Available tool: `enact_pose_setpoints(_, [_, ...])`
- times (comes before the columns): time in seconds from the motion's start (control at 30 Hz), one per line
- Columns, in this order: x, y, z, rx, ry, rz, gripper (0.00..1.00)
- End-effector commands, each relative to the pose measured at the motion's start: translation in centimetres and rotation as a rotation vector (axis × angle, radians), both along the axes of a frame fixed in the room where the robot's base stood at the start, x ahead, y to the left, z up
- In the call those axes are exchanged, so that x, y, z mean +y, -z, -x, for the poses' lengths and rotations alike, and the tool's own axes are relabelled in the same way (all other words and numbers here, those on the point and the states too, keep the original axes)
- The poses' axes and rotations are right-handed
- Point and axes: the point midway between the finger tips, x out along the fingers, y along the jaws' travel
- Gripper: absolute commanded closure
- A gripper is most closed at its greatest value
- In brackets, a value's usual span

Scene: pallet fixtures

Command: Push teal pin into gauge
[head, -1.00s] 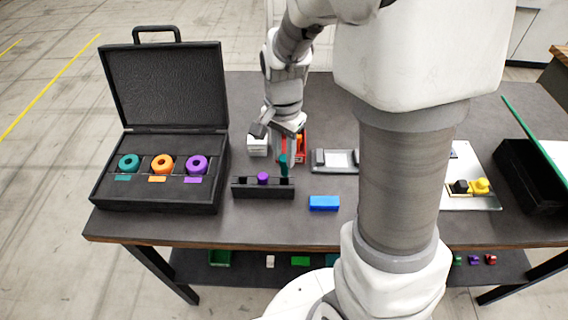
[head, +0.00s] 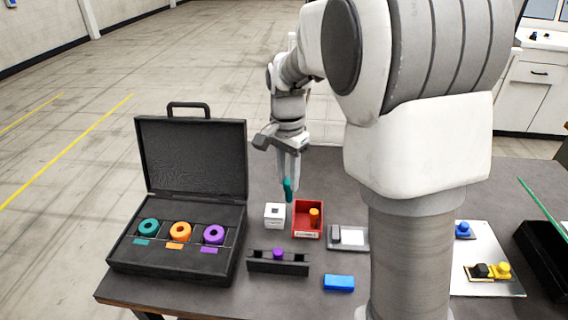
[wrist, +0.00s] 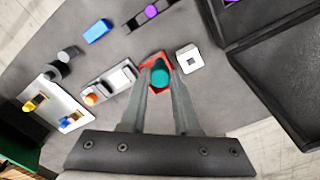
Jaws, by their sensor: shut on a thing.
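My gripper (head: 288,180) is shut on the teal pin (head: 288,190) and holds it upright, pointing down, above the table. The wrist view shows the teal pin (wrist: 160,76) end-on between the fingertips.
A black rack (head: 262,266) holding a purple pin (head: 278,253), a blue block (head: 338,283) and a grey fixture (head: 355,247) are nearer. The open black case (head: 160,268) stands left.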

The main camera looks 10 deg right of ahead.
Motion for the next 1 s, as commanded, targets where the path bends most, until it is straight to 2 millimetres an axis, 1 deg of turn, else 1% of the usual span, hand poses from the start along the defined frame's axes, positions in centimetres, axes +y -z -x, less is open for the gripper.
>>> enact_pose_setpoints(0.03, [0.2,0.4,-1.4,0.005,-0.001,-0.001,1.0])
enact_pose_setpoints(0.2, [0.9,2.3,-5.1,0.007,-0.002,-0.013,1.0])
enact_pose_setpoints(0.3, [1.3,3.3,-6.8,0.008,-0.002,-0.021,1.0])
enact_pose_setpoints(0.4, [1.5,4.1,-7.9,0.008,-0.002,-0.029,1.0])
enact_pose_setpoints(0.5, [1.6,4.6,-8.6,0.008,-0.001,-0.033,1.0])
enact_pose_setpoints(0.6, [1.7,5.0,-8.9,0.009,-0.001,-0.036,1.0])
enact_pose_setpoints(0.77, [1.7,5.6,-8.9,0.008,-0.002,-0.036,1.0])
enact_pose_setpoints(1.0, [1.7,7.5,-8.9,0.009,-0.002,-0.036,1.0])
